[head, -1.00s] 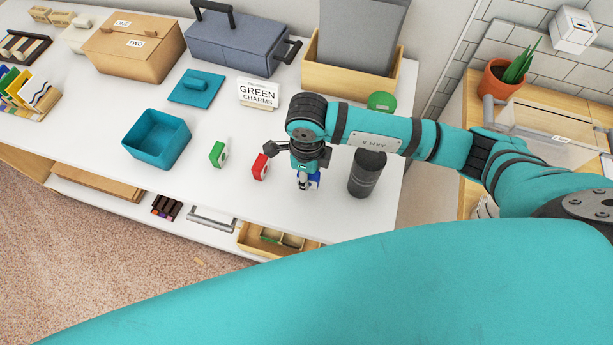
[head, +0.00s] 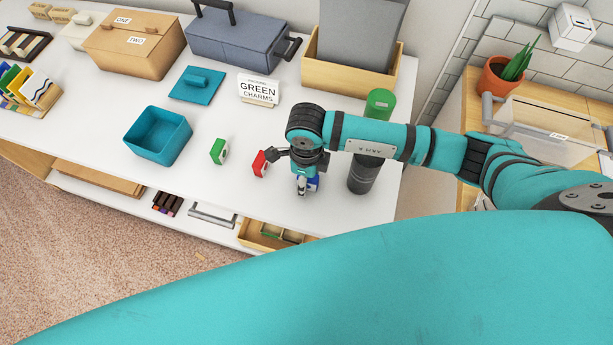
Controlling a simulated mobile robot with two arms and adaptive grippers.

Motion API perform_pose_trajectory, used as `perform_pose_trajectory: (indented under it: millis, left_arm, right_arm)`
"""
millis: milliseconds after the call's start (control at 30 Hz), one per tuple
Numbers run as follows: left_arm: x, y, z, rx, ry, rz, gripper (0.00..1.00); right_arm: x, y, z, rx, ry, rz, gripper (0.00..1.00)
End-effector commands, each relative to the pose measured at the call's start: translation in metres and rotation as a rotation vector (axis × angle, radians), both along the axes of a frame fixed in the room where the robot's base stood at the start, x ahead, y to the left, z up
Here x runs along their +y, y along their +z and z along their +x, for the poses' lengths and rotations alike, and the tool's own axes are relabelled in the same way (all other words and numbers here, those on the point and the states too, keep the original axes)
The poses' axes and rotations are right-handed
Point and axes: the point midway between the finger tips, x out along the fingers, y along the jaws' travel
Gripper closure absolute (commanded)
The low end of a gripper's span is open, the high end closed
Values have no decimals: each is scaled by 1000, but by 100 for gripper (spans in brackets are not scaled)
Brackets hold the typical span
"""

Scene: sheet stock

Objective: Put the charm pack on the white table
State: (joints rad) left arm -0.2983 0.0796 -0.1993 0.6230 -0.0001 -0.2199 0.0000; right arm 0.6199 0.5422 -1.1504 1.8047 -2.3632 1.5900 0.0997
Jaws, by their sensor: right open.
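Small packs stand on the white table (head: 225,187): a green one (head: 219,151) and a red one (head: 259,163), with a blue one (head: 314,184) partly hidden at my right gripper. No label on a pack can be read, so I cannot tell which is the charm pack. My right gripper (head: 301,190) points down, open, right of the red pack and over or beside the blue one; I cannot tell whether it touches it. My left gripper is not in view.
A dark can (head: 362,175) stands close right of the gripper. A teal open bin (head: 158,136), teal lid (head: 197,86) and "GREEN CHARMS" sign (head: 258,90) stand left. A cardboard box (head: 130,42), blue-grey toolbox (head: 236,42) and wooden bin (head: 350,79) line the back.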

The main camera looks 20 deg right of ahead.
Motion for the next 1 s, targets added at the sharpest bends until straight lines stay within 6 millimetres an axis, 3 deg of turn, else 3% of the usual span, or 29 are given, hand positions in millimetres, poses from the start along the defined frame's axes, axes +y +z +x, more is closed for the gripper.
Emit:
perform_pose_trajectory:
  millis: [167,700,1000]
  left_arm:
    - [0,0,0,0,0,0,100]
    - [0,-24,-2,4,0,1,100]
    - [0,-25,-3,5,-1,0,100]
  right_arm:
    - [0,9,1,-4,0,2,54]
    - [0,111,1,-3,1,1,54]
    - [0,123,0,1,0,-1,54]
